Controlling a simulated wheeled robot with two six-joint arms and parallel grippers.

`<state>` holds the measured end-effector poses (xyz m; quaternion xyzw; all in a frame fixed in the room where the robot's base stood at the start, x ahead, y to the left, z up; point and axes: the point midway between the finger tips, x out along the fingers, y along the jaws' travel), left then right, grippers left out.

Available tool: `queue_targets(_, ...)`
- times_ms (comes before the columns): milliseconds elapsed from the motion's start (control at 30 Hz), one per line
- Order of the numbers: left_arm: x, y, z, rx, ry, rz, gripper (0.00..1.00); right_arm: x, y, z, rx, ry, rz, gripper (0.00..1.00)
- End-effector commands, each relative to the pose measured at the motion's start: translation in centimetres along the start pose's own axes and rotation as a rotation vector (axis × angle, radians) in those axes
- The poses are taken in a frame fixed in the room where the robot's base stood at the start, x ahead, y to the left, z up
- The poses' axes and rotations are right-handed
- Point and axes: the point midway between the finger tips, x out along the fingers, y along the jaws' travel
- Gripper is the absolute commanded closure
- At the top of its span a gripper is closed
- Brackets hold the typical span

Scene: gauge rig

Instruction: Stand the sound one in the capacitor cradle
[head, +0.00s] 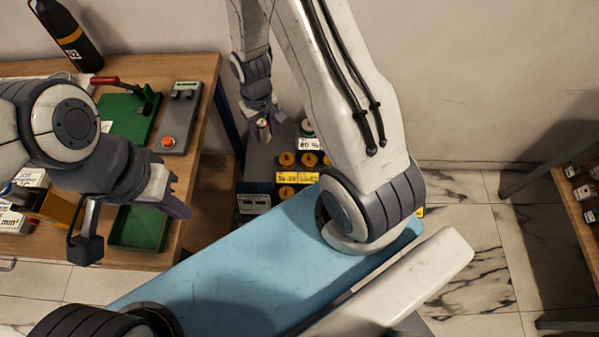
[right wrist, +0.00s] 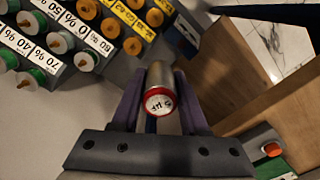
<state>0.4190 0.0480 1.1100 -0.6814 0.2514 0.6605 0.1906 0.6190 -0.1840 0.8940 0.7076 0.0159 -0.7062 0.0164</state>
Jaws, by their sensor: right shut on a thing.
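My right gripper (head: 262,112) is shut on a capacitor (head: 264,130), held in the air between the bench and a rack. In the right wrist view the capacitor (right wrist: 164,90) is a silver cylinder with a red rim and a white end marked "5 µF", between the purple fingers (right wrist: 155,105). My left gripper (head: 172,198) is over the bench's right edge, near a green tray; its finger gap is not clear. A grey unit (head: 181,120) with a small display and an orange button stands on the bench beside a green plate (head: 122,122). I cannot tell which part is the cradle.
The green tray (head: 140,230) lies at the bench's front. A dark bottle (head: 70,35) stands at the back left. A shelf (head: 580,190) is far right.

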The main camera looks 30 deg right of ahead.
Motion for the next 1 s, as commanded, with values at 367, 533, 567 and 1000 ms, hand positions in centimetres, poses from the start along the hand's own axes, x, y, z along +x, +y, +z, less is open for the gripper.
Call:
queue_targets(367,13.2,-1.0,0.8,0.0,-0.001,0.0,1.0,21.1,0.1,-5.0,-0.29,-0.004,-0.001,1.0)
queue_targets(533,16.5,-1.2,0.9,0.001,-0.001,0.0,1.0,27.3,0.0,-6.2,-0.396,-0.002,-0.001,1.0)
queue_targets(567,16.9,-1.2,0.9,0.001,-0.001,0.0,1.0,28.0,-0.1,-6.4,-0.409,-0.002,-0.001,1.0)
queue_targets(1000,17.9,-1.3,1.0,0.001,0.0,0.0,1.0,32.3,-0.2,-6.8,-0.461,-0.004,-0.002,1.0)
